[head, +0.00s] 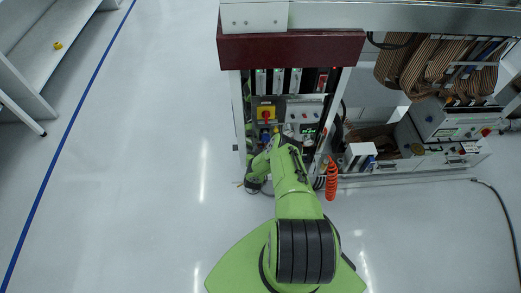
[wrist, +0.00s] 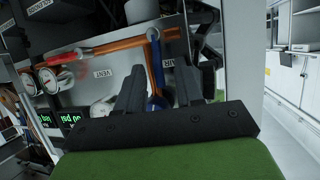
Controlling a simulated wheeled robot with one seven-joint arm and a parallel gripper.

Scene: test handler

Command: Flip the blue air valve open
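The blue air valve (wrist: 155,62) shows in the wrist view as a blue lever hanging roughly upright below an orange pipe (wrist: 122,44). A rounded blue part is at its lower end, partly hidden by my gripper. My gripper (wrist: 160,68) has its two dark fingers apart, one on each side of the blue lever in the picture. I cannot tell whether they touch it or how far behind them it lies. In the head view my green arm reaches into the cabinet front and hides the valve and fingertips.
Two round gauges (wrist: 48,80) and green-lit displays (wrist: 70,117) are at left in the wrist view. A pale cabinet post (wrist: 245,65) stands close at right. In the head view, a red-and-yellow switch (head: 266,113) and an orange coiled hose (head: 331,180) are near my arm. Open floor (head: 150,190) lies left.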

